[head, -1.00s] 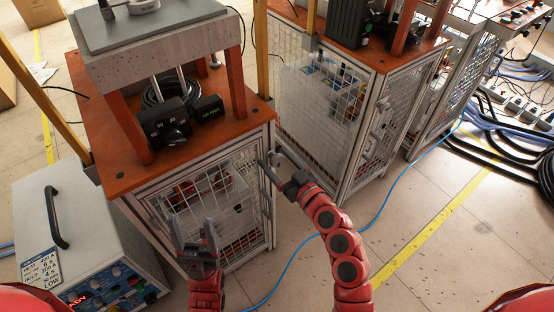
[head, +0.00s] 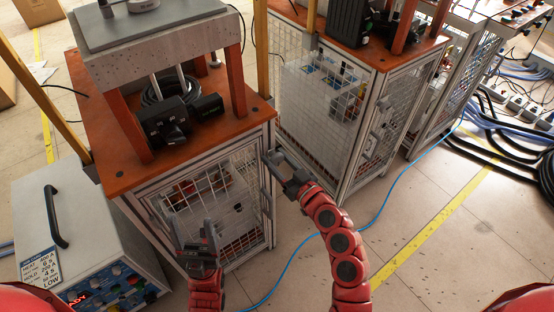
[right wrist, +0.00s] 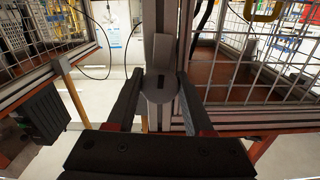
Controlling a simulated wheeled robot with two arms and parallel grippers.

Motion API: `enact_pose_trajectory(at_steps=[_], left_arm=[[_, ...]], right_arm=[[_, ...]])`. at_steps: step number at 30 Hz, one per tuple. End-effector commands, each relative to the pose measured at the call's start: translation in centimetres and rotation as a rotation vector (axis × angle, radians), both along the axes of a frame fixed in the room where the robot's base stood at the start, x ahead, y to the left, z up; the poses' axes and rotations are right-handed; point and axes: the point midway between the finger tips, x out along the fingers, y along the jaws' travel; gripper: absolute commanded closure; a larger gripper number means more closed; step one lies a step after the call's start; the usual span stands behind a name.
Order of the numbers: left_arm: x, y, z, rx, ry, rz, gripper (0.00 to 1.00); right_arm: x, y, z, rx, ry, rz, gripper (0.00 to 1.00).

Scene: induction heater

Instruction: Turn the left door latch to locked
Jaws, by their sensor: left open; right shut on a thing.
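The near cabinet's wire-mesh door (head: 225,190) is closed against its frame. The latch, a grey rounded piece with a dark slot (right wrist: 158,86), sits at the metal post between my right gripper's fingers in the right wrist view. A flat grey part rises above it in that view. My right gripper (head: 276,158) is shut on the latch at the cabinet's right front post. The gripper hides much of the latch in the head view, and I cannot tell its exact angle. My left gripper (head: 193,228) is open and empty, upright in front of the mesh door's lower left.
A second mesh cabinet (head: 330,105) stands just right of the near one, with a narrow gap between. A grey control box (head: 95,240) stands at the left. A blue cable (head: 385,205) crosses the floor. Open floor lies at the lower right.

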Motion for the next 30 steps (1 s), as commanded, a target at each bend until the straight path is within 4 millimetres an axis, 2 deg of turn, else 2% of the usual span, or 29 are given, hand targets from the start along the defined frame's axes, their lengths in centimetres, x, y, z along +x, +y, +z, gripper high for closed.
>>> enact_pose_trajectory(at_steps=[14, 30], left_arm=[[0.00, 0.00, -0.70, 0.000, 0.000, 0.000, 0.34], [0.00, 0.01, 0.29, 0.000, 0.000, 0.000, 0.34]], right_arm=[[-0.01, -0.09, 0.03, 0.332, 0.239, -0.005, 1.00], [-0.01, -0.03, 0.31, 0.750, 0.540, -0.004, 1.00]])
